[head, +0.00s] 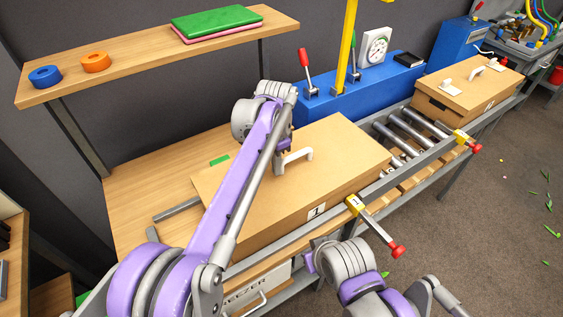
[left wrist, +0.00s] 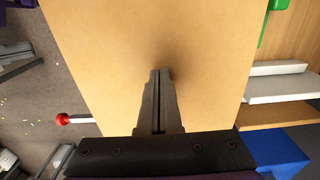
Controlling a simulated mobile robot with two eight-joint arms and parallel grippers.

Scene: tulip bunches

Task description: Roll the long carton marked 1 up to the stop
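The long carton marked 1 (head: 335,160) is a tan box lying on the bench and roller line, its number label on the front side. A pale handle-like piece shows on its top beside my left wrist. My left gripper (left wrist: 160,72) is shut and empty in the left wrist view, fingertips close over the carton's top (left wrist: 100,50); whether they touch it I cannot tell. In the head view my left arm hides part of the carton.
Bare rollers (head: 405,137) lie right of the carton. Beyond them sits another tan carton (head: 465,90) with white fittings, near a second yellow stop (head: 461,137). A blue housing (head: 345,97) with a dial and red lever runs behind. A shelf (head: 140,62) stands back left.

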